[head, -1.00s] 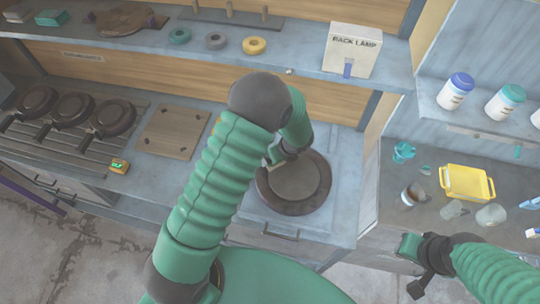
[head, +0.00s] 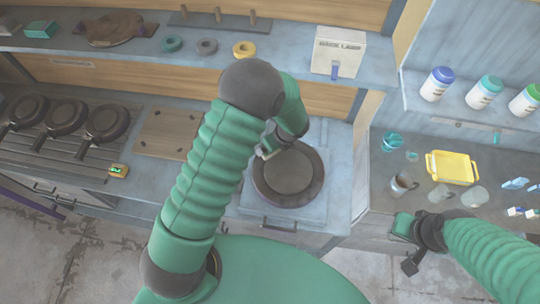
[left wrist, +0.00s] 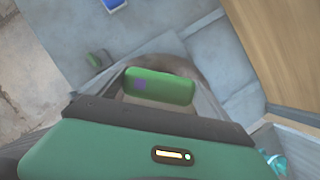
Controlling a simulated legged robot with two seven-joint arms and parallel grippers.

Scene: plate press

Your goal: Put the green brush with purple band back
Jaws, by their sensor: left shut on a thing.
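The green brush (left wrist: 160,87) with a purple patch is between the fingers of my left gripper in the left wrist view. My left gripper (head: 266,152) is shut on it, above the upper-left edge of the dark round plate (head: 289,173) in the head view. The brush is too small and covered to make out clearly there. My right gripper (head: 402,228) is at the front of the right counter, and its fingers are too unclear to tell open from shut.
Several dark pans (head: 65,115) lie at left. A yellow tray (head: 452,167) and mugs (head: 402,184) stand on the right counter.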

